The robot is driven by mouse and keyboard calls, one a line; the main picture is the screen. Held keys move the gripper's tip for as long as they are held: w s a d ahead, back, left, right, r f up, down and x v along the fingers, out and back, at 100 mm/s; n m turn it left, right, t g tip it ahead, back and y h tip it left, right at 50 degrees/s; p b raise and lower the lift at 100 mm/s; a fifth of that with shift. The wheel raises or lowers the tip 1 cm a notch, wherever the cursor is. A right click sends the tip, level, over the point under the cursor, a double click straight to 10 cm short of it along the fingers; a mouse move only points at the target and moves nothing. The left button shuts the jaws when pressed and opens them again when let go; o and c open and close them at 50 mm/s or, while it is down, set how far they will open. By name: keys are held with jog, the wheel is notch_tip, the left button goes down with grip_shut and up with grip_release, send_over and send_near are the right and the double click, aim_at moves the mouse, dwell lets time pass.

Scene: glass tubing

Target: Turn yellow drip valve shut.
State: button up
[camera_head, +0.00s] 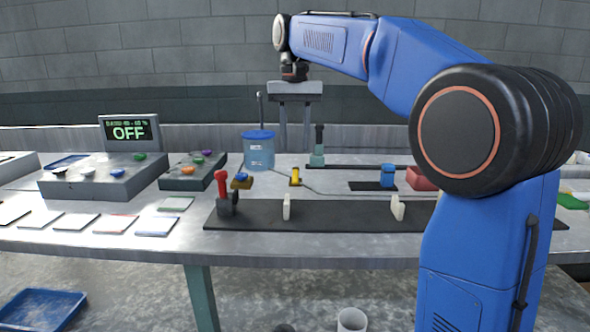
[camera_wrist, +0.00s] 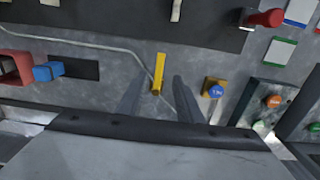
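The yellow drip valve (camera_head: 295,177) stands on the metal bench behind the long dark strip, a small upright yellow piece. In the wrist view its yellow handle (camera_wrist: 159,72) is a narrow bar between the two finger lines, running nearly parallel to them. My gripper (camera_head: 295,142) hangs pointing down above and behind the valve in the head view. In the wrist view my gripper (camera_wrist: 159,86) has its two grey fingers spread apart, with no visible contact on the handle. The exact height gap is hard to tell.
A blue-lidded container (camera_head: 259,152) stands left of the valve. A yellow block with a blue button (camera_head: 241,180) sits nearby, also in the wrist view (camera_wrist: 214,88). A red-handled lever (camera_head: 222,190) is at front left. A blue block (camera_head: 387,176) stands right. Thin tubing (camera_wrist: 98,44) runs to the valve.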

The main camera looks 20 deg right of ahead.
aim_at(295, 177)
notch_tip(295, 177, down, 8)
jog(key=shift+f, duration=0.2)
dwell(0.3)
grip_shut()
